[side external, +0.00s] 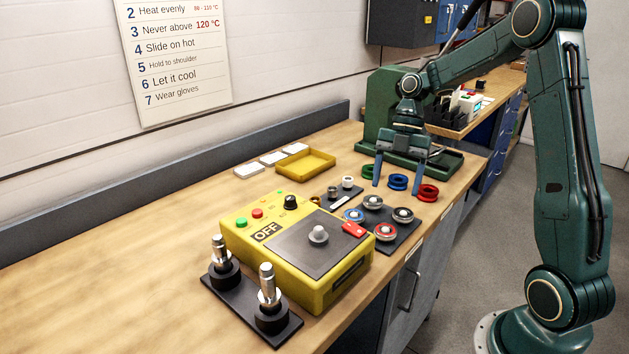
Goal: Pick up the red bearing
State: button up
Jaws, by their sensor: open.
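A bearing with a red face (386,232) lies on a dark pad (401,240) near the table's front edge, beside several other round silver bearings, one with a blue face (353,215). A stack of red rings (428,193) lies farther back on the bare table. My gripper (398,188) points down, open, with its fingers on either side of the blue rings (398,182). It is behind the pad, apart from the red-faced bearing. I cannot tell how high the fingertips are above the table.
A yellow heater box (322,288) marked OFF stands in front-left of the pad. A black plate with two upright metal posts (267,290) is before it. Green rings (369,171) and a yellow tray (305,162) are behind. The table's left side is clear.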

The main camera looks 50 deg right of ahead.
aim_at(386, 228)
jog(key=shift+x, duration=2.3)
jog(key=shift+x, duration=2.6)
jog(key=shift+d, duration=0.1)
jog(key=c, duration=1.1)
